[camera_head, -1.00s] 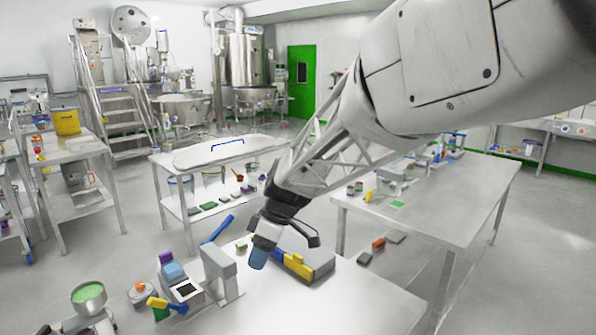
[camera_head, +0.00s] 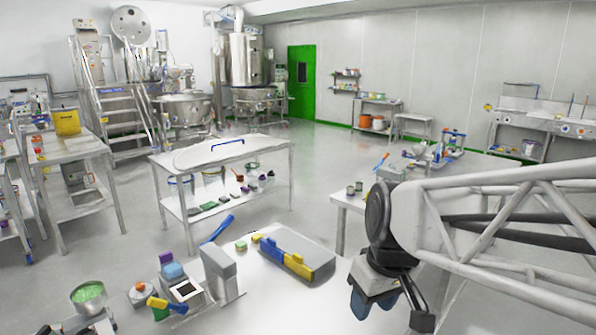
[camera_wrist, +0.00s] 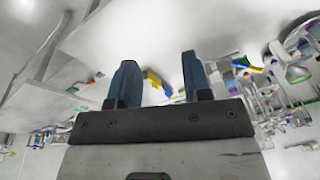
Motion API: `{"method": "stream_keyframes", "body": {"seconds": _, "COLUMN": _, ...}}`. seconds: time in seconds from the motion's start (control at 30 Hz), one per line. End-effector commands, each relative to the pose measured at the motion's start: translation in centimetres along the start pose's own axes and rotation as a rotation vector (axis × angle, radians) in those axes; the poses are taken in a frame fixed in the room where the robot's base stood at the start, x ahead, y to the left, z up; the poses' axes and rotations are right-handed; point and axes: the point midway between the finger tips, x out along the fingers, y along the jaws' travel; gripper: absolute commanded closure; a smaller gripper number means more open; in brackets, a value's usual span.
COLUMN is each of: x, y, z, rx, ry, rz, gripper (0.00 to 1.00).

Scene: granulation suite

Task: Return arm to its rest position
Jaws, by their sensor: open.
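My gripper (camera_head: 374,303) is at the lower right of the head view, near the right end of the front table (camera_head: 290,312). Its blue fingers point down. In the wrist view my gripper (camera_wrist: 156,78) shows two blue fingers standing apart with nothing between them. The wrist view is tilted, with tables and equipment seen at odd angles around the fingers.
On the front table are a grey block with blue and yellow parts (camera_head: 297,257), a grey upright device (camera_head: 221,272), and a bowl of green material (camera_head: 89,296). A table with a white lid (camera_head: 222,151) stands behind. Open floor (camera_head: 330,180) lies between the tables.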

Motion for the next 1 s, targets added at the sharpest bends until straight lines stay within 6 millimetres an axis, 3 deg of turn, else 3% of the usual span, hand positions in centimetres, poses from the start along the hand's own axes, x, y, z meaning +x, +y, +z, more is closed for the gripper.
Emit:
{"method": "stream_keyframes", "body": {"seconds": 0.2, "x": -0.3, "y": 1.2, "z": 5.5, "rx": 0.212, "ry": 0.040, "rz": 0.084, "gripper": 0.55}}
{"method": "stream_keyframes", "body": {"seconds": 0.4, "x": -0.2, "y": 1.8, "z": 9.0, "rx": 0.361, "ry": 0.073, "rz": 0.138, "gripper": 0.55}}
{"method": "stream_keyframes", "body": {"seconds": 0.6, "x": -0.1, "y": 2.0, "z": 10.4, "rx": 0.424, "ry": 0.089, "rz": 0.161, "gripper": 0.55}}
{"method": "stream_keyframes", "body": {"seconds": 1.0, "x": 0.0, "y": 2.0, "z": 10.5, "rx": 0.429, "ry": 0.090, "rz": 0.162, "gripper": 0.55}}
